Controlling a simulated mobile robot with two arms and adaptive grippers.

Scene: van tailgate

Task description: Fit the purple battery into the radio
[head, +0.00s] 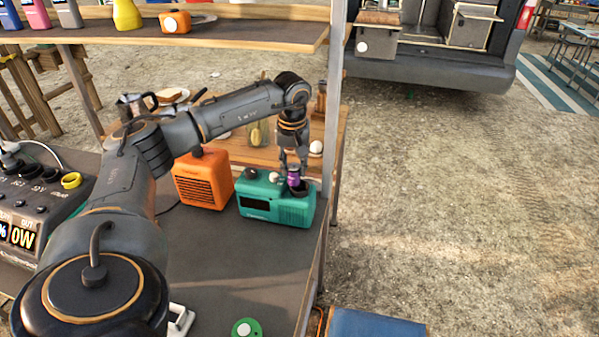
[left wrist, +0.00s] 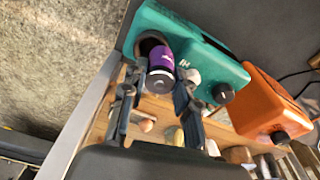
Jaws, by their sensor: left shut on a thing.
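The teal radio (head: 272,209) stands on the dark tabletop near its right edge and also shows in the left wrist view (left wrist: 207,56). A dark round opening (left wrist: 147,44) is in its top. The purple battery (head: 294,180) is upright at this opening; in the left wrist view the battery (left wrist: 164,60) overlaps the opening. I cannot tell how far its lower end is inside. My left gripper (head: 292,167) comes from above, shut on the battery's upper part; its fingers (left wrist: 155,92) lie on both sides. My right gripper is out of view.
An orange box-shaped device (head: 203,180) stands close left of the radio. A shelf (head: 200,32) with several items runs above the table. A power unit (head: 35,205) is at the left. A green round item (head: 246,328) lies near the front; the tabletop before the radio is clear.

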